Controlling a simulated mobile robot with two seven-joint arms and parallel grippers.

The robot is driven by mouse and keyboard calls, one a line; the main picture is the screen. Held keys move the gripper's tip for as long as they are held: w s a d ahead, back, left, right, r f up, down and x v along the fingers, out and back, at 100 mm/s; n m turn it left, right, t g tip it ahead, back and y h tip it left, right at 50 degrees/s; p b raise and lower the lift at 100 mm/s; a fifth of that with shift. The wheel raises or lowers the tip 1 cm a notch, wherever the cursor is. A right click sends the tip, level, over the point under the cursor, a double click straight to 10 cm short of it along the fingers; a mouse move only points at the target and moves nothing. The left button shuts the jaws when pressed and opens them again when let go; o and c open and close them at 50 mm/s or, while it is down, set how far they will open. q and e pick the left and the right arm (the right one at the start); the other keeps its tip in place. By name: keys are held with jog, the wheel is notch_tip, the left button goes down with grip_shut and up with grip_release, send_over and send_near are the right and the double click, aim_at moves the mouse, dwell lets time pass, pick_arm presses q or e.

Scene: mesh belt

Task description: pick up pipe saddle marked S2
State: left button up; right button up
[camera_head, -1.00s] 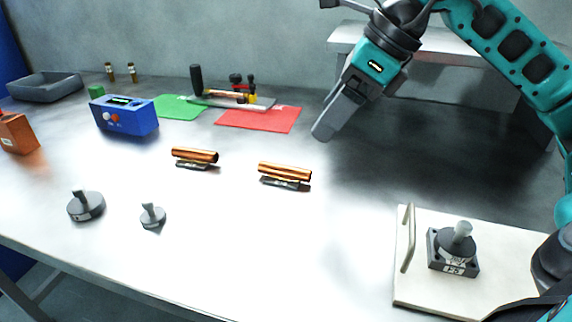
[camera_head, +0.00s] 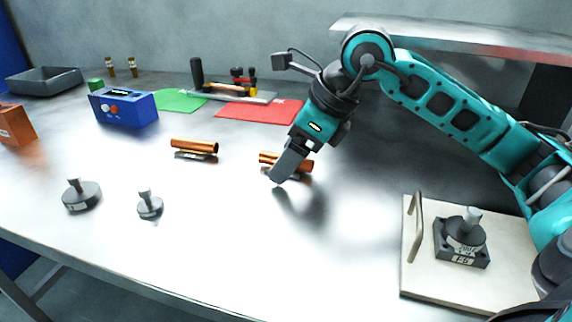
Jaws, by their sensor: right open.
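Two copper pipes lie on low dark saddles in the middle of the table. The left pipe (camera_head: 195,146) sits on a saddle (camera_head: 196,156) with a small pale label too small to read. The right pipe (camera_head: 303,167) is partly hidden behind my right gripper (camera_head: 280,176), and so is its saddle (camera_head: 297,179). I cannot tell which saddle is marked S2. My right gripper points down and left, in front of the right pipe in the picture. It is open, with no object seen between its fingers. My left gripper is out of view.
A blue box (camera_head: 124,108), green mat (camera_head: 180,101) and red mat (camera_head: 259,111) stand behind. Two knobbed grey weights (camera_head: 82,196) (camera_head: 150,206) are at front left. A pale board (camera_head: 424,284) with a handle carries a dark block (camera_head: 462,254) at right. The front middle is clear.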

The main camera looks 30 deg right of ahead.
jog(key=shift+c, duration=0.2)
jog(key=shift+r, duration=0.1)
jog(key=c, duration=1.2)
jog(key=shift+c, duration=0.2)
